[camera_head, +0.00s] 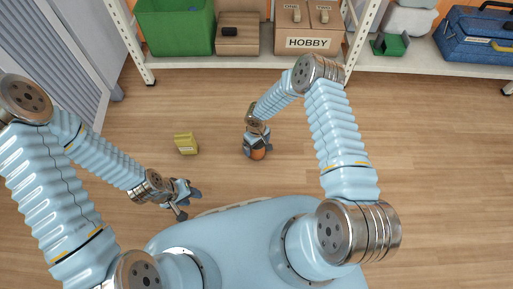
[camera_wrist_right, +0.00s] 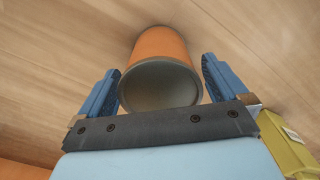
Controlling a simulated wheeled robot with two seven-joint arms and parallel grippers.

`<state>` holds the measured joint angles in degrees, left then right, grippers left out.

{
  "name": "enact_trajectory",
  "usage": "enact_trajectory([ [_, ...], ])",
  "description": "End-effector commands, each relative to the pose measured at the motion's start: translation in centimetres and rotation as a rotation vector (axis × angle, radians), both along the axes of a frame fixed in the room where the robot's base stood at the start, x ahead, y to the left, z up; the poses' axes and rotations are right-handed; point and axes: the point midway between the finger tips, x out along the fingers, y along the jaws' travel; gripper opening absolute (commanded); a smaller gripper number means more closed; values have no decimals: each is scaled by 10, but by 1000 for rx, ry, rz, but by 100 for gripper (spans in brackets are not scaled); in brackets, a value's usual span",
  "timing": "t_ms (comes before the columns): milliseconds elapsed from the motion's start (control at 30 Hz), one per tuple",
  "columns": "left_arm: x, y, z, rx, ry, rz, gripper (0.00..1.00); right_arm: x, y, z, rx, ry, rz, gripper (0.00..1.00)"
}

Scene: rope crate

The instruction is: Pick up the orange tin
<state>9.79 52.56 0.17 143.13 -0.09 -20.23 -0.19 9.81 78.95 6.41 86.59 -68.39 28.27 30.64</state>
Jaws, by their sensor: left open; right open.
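The orange tin (camera_head: 257,153) stands on the wooden floor in the head view, partly hidden by my right gripper (camera_head: 256,143). In the right wrist view the orange tin (camera_wrist_right: 160,47) shows its grey round end towards the camera. The blue fingers of my right gripper (camera_wrist_right: 160,92) are open, one on each side of the tin, with a visible gap on both sides. My left gripper (camera_head: 184,198) is open and empty, low at the left near my base.
A yellow box (camera_head: 187,144) stands on the floor left of the tin; it also shows at the right wrist view's lower right (camera_wrist_right: 290,145). A shelf (camera_head: 200,63) behind holds a green crate (camera_head: 175,27), cardboard boxes (camera_head: 308,27) and a blue toolbox (camera_head: 475,38). Floor at right is clear.

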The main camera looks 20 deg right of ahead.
Motion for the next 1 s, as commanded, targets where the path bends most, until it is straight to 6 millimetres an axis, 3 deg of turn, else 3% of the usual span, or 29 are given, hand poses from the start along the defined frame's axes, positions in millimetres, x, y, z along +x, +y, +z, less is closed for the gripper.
enact_trajectory([
  [300,0,0,-1,0,1,0,40,0,0,-8,0,-1,0,100],
  [733,0,0,-1,0,1,0,40,0,0,-8,0,-1,1,34],
  [1000,0,0,-1,0,1,0,40,1,0,-6,0,-2,1,32],
])
